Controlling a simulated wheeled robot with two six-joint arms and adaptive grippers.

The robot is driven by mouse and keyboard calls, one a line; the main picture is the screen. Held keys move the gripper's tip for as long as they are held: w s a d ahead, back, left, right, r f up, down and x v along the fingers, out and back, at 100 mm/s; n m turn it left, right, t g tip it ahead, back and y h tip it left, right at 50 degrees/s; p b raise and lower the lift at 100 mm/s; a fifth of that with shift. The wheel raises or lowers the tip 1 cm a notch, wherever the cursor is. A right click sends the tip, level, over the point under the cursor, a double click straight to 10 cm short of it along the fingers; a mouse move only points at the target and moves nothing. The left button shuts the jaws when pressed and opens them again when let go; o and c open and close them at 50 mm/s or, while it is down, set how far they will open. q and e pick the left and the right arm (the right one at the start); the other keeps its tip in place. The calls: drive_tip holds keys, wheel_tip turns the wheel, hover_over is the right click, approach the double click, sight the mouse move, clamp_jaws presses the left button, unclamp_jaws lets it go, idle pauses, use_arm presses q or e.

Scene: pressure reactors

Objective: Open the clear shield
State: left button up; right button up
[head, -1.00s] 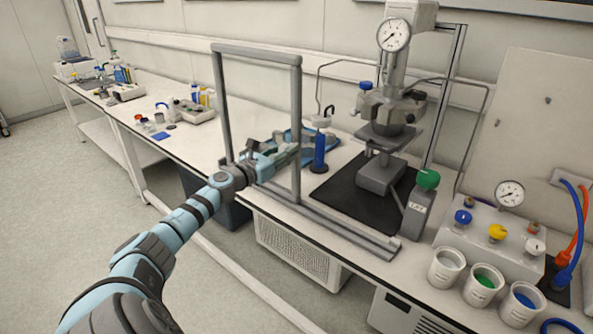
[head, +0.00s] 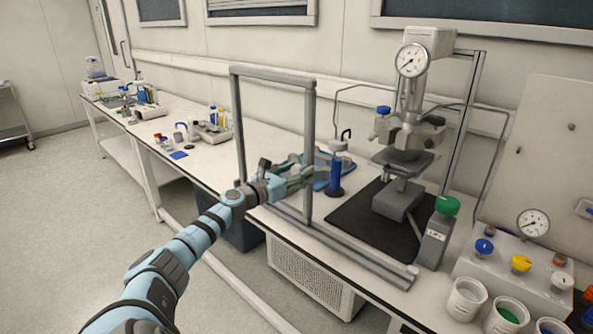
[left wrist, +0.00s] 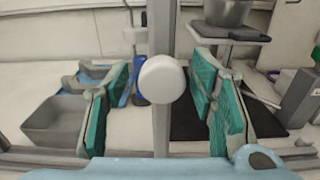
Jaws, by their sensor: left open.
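The clear shield (head: 309,125) is a grey upright frame with a see-through pane, standing on a long grey rail at the bench's front edge. It sits toward the rail's left end, leaving the reactor (head: 402,145) uncovered on the right. My left gripper (head: 303,174) is at the shield's right post, at mid height. In the left wrist view its teal-padded fingers (left wrist: 160,75) are open, one on each side of the post and a white round knob (left wrist: 163,80). Gaps show between knob and pads. My right gripper is not in view.
The rail (head: 360,260) runs bare to the right of the shield. A blue cylinder (head: 335,178) and blue tray stand behind the shield. A green-capped bottle (head: 436,232), valve block (head: 505,268) and cups stand at the right. A grey bin (left wrist: 62,125) shows in the left wrist view.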

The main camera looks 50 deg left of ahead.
sight(306, 136)
use_arm(q)
wheel_tip(306, 136, up, 10)
drive_tip(key=shift+f, duration=0.1)
drive_tip(key=shift+a, duration=0.1)
idle(0.3)
